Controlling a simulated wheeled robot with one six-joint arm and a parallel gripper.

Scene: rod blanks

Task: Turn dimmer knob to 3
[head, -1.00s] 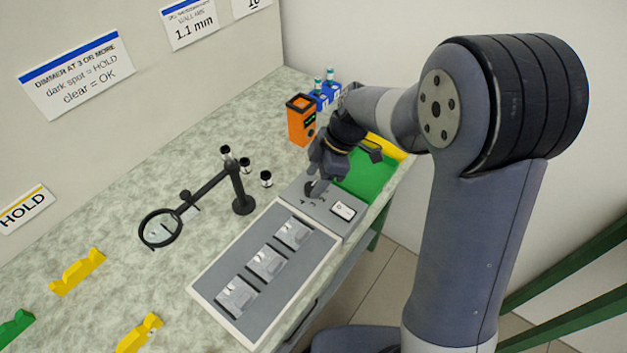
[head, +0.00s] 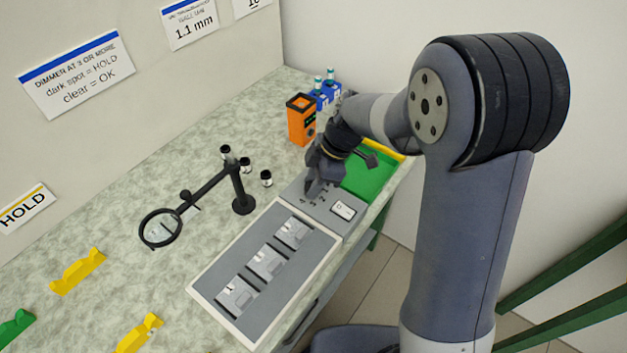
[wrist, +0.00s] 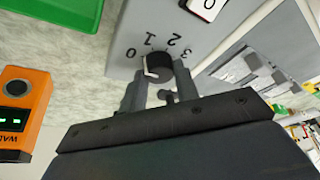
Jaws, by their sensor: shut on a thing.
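The dimmer knob (wrist: 160,67) is dark and round, with a white pointer line on its left side in the wrist view, nearest the printed 0. The numbers 0, 1, 2 and 3 curve around it on the grey panel (wrist: 122,25). My gripper (wrist: 158,78) has one finger on each side of the knob and is shut on it. In the head view my gripper (head: 315,188) comes down on the panel (head: 325,212) and hides most of the knob.
A white rocker switch (head: 343,210) sits beside the knob. A light box with several rod blanks (head: 268,262) lies in front. A green tray (head: 372,180), an orange gauge (head: 301,122) and a magnifier on a stand (head: 161,228) are nearby.

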